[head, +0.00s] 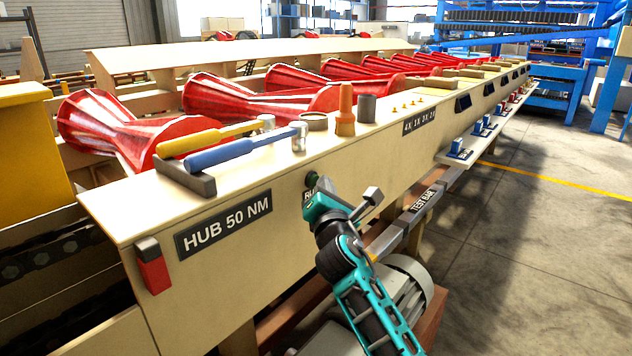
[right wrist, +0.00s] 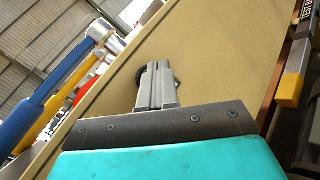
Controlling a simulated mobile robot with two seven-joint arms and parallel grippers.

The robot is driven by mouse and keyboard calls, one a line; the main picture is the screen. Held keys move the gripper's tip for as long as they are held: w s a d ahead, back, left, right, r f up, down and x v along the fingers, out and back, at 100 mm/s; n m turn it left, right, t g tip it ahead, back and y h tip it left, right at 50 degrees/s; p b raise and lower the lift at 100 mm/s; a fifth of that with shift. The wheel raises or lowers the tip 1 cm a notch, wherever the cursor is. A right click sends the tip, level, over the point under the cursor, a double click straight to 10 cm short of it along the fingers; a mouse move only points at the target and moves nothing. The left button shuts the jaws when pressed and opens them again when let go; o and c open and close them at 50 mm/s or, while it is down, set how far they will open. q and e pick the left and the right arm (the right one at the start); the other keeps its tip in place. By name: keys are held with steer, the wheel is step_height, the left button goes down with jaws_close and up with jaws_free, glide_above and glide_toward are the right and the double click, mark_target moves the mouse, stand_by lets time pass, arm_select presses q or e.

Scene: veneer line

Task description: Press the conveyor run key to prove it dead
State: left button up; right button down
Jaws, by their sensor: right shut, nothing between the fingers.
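The conveyor run key (head: 311,179) is a small dark green round button on the cream side panel of the conveyor. Its label below shows only "RU"; my right gripper hides the rest. My right gripper (head: 323,187) is right at the key, its teal body just below and to the right. In the right wrist view its grey fingers (right wrist: 157,72) are shut together and empty, pointing at the panel. A dark round edge, likely the key (right wrist: 140,77), shows behind the fingertips. I cannot tell whether they touch it. My left gripper is out of view.
Blue (head: 220,153) and yellow (head: 205,139) torque wrenches lie on the ledge above, near red rollers (head: 230,95). A "HUB 50 NM" plate (head: 224,224) is left of the key. A test bar (head: 425,205) and motor (head: 405,290) are lower right. The right floor is clear.

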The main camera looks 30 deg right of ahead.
steer(key=shift+w+a, duration=0.1)
steer(key=shift+w, duration=0.15)
stand_by(0.5)
steer(key=shift+s+d+p, duration=0.35)
steer(key=shift+s+p, duration=0.15)
steer(key=shift+s, duration=0.3)
steer(key=s, duration=0.1)
steer(key=s+d+p, duration=0.1)
steer(key=s, duration=0.1)
steer(key=s+d+p, duration=0.1)
steer(key=shift+s, duration=0.3)
stand_by(0.6)
